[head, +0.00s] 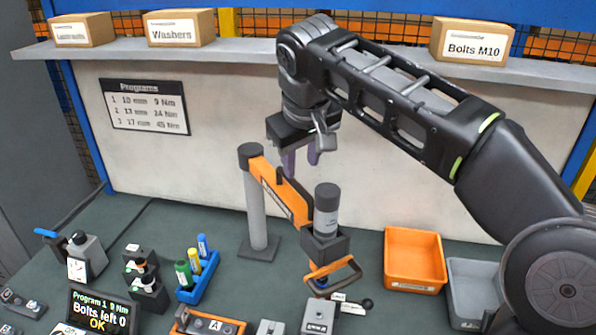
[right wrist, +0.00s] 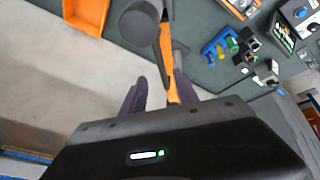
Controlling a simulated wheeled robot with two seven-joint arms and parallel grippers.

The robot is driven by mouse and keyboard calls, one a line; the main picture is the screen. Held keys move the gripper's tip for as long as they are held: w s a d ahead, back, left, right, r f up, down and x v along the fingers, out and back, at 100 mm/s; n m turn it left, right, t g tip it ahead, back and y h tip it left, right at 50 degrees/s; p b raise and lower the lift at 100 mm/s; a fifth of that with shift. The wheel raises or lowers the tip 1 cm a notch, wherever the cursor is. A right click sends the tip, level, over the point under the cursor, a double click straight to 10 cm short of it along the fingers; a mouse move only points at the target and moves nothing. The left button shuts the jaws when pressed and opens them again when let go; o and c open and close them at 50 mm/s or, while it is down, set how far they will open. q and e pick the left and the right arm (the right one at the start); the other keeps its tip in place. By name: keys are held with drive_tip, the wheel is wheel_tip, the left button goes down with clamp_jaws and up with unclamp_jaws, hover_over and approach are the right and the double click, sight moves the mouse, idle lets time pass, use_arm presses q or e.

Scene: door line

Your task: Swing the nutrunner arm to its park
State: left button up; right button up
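The nutrunner arm (head: 277,190) is an orange beam on a grey post (head: 256,215) with a black cap. A black bar stands on the beam. Its free end carries the grey upright nutrunner (head: 326,212), with an orange loop handle (head: 335,276) low in front. My right gripper (head: 301,163) hangs fingers down above and behind the beam, open and empty. In the right wrist view the beam (right wrist: 166,45) passes between and beyond the purple fingertips (right wrist: 161,88), and I see no clear contact. I cannot make out a marked park. My left gripper is not in view.
An orange bin (head: 413,260) and a grey bin (head: 474,286) stand right of the nutrunner. A blue marker rack (head: 197,284) and a display reading "Bolts left 0 OK" (head: 100,312) stand left. A shelf (head: 235,50) with boxes runs behind. The bench left of the post is partly clear.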

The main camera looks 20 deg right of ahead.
sight(300, 187)
drive_tip(key=b+x, duration=0.2)
drive_tip(key=x, duration=0.4)
drive_tip(key=shift+s+f, duration=0.1)
drive_tip(key=shift+f, duration=0.05)
drive_tip(key=shift+w+f, duration=0.25)
drive_tip(key=shift+f, duration=0.3)
clamp_jaws()
drive_tip(key=shift+d, duration=0.1)
idle(1.1)
